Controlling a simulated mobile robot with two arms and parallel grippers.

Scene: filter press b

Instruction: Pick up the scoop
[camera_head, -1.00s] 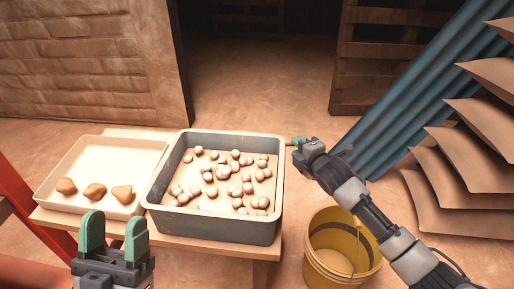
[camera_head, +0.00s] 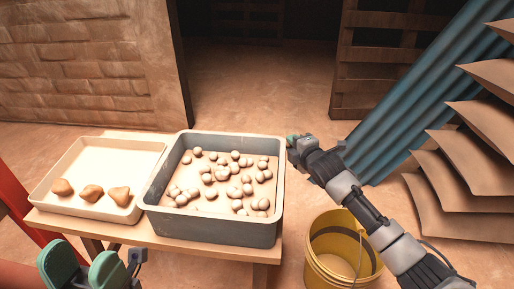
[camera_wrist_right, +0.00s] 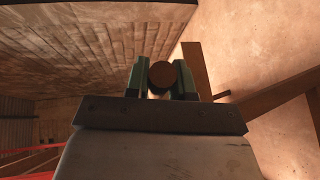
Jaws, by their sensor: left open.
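The scoop as a whole is not clearly in view. A round brown rod end, perhaps the scoop's handle (camera_wrist_right: 161,75), shows between the two green fingers of my right gripper (camera_wrist_right: 162,80) in the right wrist view. I cannot tell whether the fingers press on it. In the head view my right gripper (camera_head: 292,144) is at the right back side of the grey tub, and its fingertips are partly hidden. My left gripper (camera_head: 86,272) is open and empty at the lower left, in front of the table.
A grey tub (camera_head: 212,229) of pale balls and a cream tray (camera_head: 75,205) with brown lumps stand on a wooden table (camera_head: 160,239). A yellow bucket (camera_head: 330,268) stands on the floor at the right. Blue corrugated sheet (camera_head: 405,110) and stacked brown sheets (camera_head: 450,190) are further right.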

